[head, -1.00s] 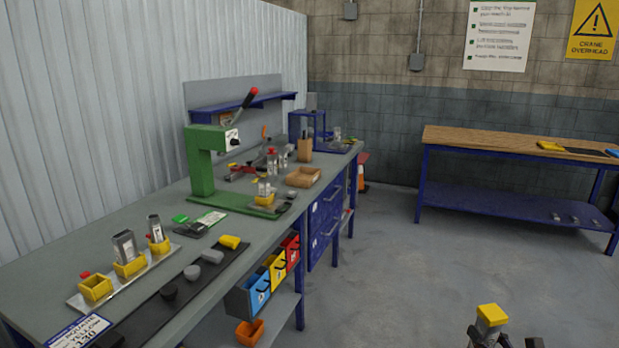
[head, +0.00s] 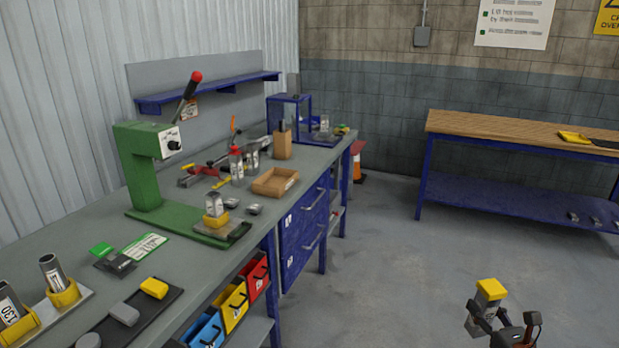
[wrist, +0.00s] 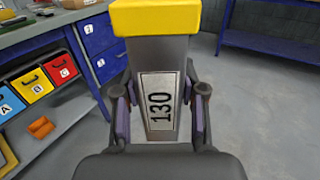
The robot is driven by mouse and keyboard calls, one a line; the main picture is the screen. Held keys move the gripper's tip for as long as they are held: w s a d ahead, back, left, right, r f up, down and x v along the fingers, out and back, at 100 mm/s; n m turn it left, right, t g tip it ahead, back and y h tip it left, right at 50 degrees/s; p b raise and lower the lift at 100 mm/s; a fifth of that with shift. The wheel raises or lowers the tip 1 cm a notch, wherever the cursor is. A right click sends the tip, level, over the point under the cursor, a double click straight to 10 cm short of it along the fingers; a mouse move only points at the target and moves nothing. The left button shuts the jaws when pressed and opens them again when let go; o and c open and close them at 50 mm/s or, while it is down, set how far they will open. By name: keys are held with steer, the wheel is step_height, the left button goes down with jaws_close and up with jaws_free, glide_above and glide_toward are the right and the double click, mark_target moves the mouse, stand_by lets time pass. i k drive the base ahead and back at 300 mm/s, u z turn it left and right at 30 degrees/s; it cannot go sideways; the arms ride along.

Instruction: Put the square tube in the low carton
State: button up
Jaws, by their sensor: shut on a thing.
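The tube is upright between the fingers in the wrist view. In the head view my gripper (head: 495,328) is low at the right, over the floor and away from the bench, with the tube's yellow end (head: 490,288) showing. The low carton (head: 275,181) is a shallow, open brown box on the workbench, right of the green press. Its inside looks empty.
The green press (head: 145,170) stands on the workbench (head: 60,245). A taller brown box (head: 282,143), bottles and a blue frame (head: 290,118) are behind the carton. Tubes in yellow holders (head: 62,292) are at the near left. Coloured bins (head: 232,305) hang below the bench edge.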

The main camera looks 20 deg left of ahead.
mark_target(276, 186)
steer(key=i, duration=1.9)
steer(key=u, duration=2.5)
